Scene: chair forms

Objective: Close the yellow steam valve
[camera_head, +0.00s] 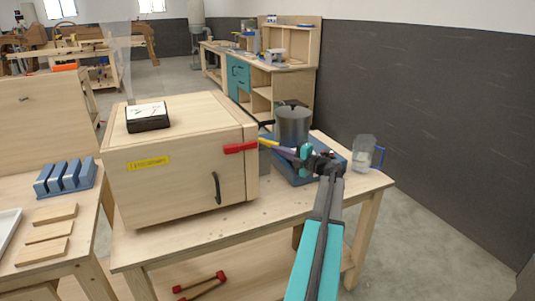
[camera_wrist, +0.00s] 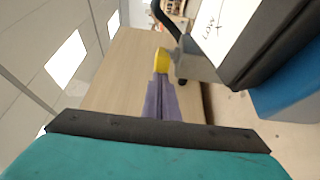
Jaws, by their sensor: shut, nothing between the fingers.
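The yellow valve handle (camera_head: 267,141) shows at the right side of the wooden steam box (camera_head: 165,175), beside the dark pot (camera_head: 293,125). In the wrist view the yellow handle (camera_wrist: 160,62) is on a grey fitting (camera_wrist: 192,62), with a black hose at it. My gripper (camera_head: 284,149) is shut and empty. Its purple fingers (camera_wrist: 160,97) lie together with their tips at the yellow handle. I cannot tell whether they touch it. The fingertips cover part of the handle's near end.
The pot stands on a blue base (camera_head: 292,169) close to my gripper. A clear jug (camera_head: 363,153) stands to the right on the workbench (camera_head: 205,236). A black-and-white device (camera_head: 148,117) lies on the box.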

